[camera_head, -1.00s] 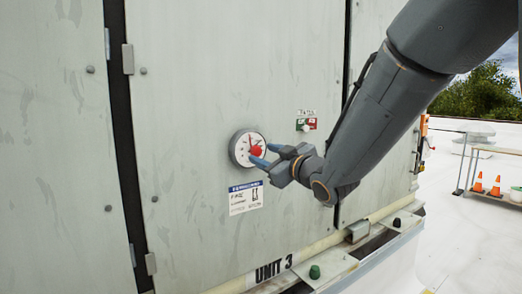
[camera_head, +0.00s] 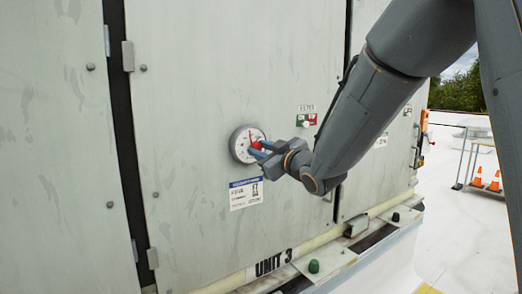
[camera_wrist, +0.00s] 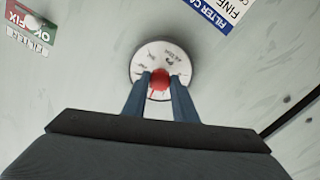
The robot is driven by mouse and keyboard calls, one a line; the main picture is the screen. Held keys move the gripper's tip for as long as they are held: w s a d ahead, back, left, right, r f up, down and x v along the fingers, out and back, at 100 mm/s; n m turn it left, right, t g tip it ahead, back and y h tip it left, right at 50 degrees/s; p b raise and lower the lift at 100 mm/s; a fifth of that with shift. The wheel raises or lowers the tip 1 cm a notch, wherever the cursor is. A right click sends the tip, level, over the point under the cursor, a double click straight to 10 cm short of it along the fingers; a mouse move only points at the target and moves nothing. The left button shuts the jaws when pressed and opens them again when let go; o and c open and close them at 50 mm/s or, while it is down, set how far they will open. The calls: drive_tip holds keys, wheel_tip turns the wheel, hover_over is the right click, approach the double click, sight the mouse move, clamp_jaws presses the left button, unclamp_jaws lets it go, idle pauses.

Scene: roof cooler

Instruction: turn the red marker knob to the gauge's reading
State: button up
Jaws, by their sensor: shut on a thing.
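The round white gauge (camera_head: 242,145) is mounted on the grey-green panel, with a grey rim. It also shows in the wrist view (camera_wrist: 150,53), with dark markings too small to read. The red marker knob (camera_head: 257,146) is at the gauge's face and also shows in the wrist view (camera_wrist: 160,78). My gripper (camera_head: 259,152) is at the gauge face with its blue fingers on the knob; in the wrist view (camera_wrist: 160,80) a finger lies on each side of it. The gripper is shut on the knob. The fingers hide part of the dial, and the reading is unclear.
A white-and-blue label (camera_head: 245,193) is below the gauge. A green-and-red plate (camera_head: 306,120) is to its right. A ledge with a green knob (camera_head: 314,267) runs along the bottom. Orange cones (camera_head: 494,182) stand far right.

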drive_tip(key=m+p, duration=0.2)
drive_tip(key=m, duration=0.4)
drive_tip(key=shift+r, duration=0.15)
drive_tip(key=m+p, duration=0.3)
drive_tip(key=m, duration=0.3)
drive_tip(key=shift+w+d+g, duration=0.1)
drive_tip(key=shift+g, duration=0.2)
idle(0.3)
drive_tip(key=o, duration=1)
drive_tip(key=shift+o, duration=0.2)
drive_tip(key=b+v, duration=0.2)
drive_tip(key=v, duration=0.5)
drive_tip(key=shift+s+d, duration=0.25)
drive_tip(key=shift+s, duration=0.05)
